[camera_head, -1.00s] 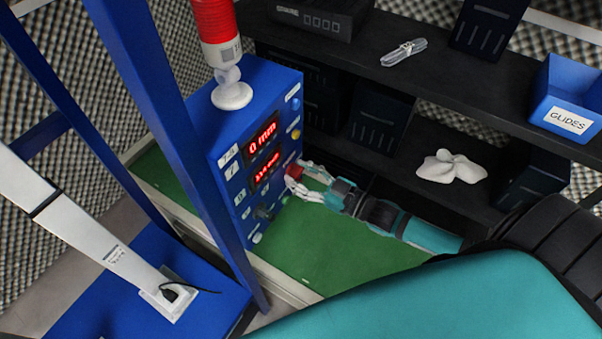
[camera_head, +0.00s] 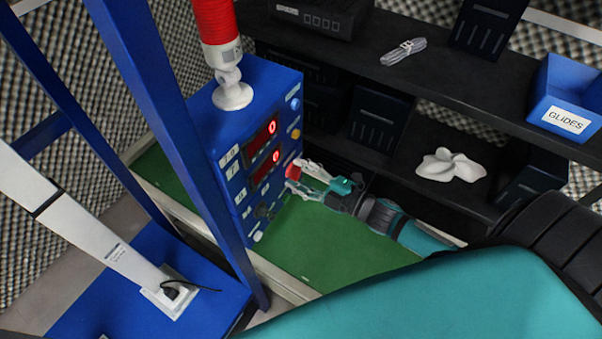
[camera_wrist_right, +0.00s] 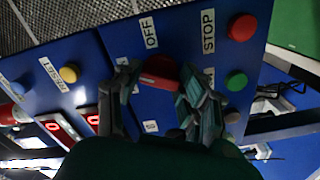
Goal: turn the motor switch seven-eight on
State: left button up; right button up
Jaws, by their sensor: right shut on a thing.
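The blue control box (camera_head: 225,180) stands left of the middle in the head view. My right gripper (camera_head: 297,178) reaches in from the right to the box's front, at a red switch knob (camera_head: 292,172). In the right wrist view the red knob (camera_wrist_right: 160,70) sits between the two fingers of my right gripper (camera_wrist_right: 160,86), next to an OFF label (camera_wrist_right: 150,33). The fingers are shut on the knob and hide part of it, along with the label below it. My left gripper is not in view.
A red STOP button (camera_wrist_right: 242,28) and a green button (camera_wrist_right: 237,80) are close to the right finger. A yellow button (camera_wrist_right: 69,74) is to the left. Red displays (camera_head: 265,140) face outward. A blue post (camera_head: 165,110) stands left of the box. Dark shelves (camera_head: 460,80) are behind.

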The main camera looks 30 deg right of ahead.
jog(key=n+b, duration=0.1)
jog(key=n, duration=0.4)
jog(key=shift+n, duration=0.4)
dwell(0.3)
jog(key=o, duration=1.2)
jog(key=shift+c, duration=0.2)
jog(key=v, duration=1.2)
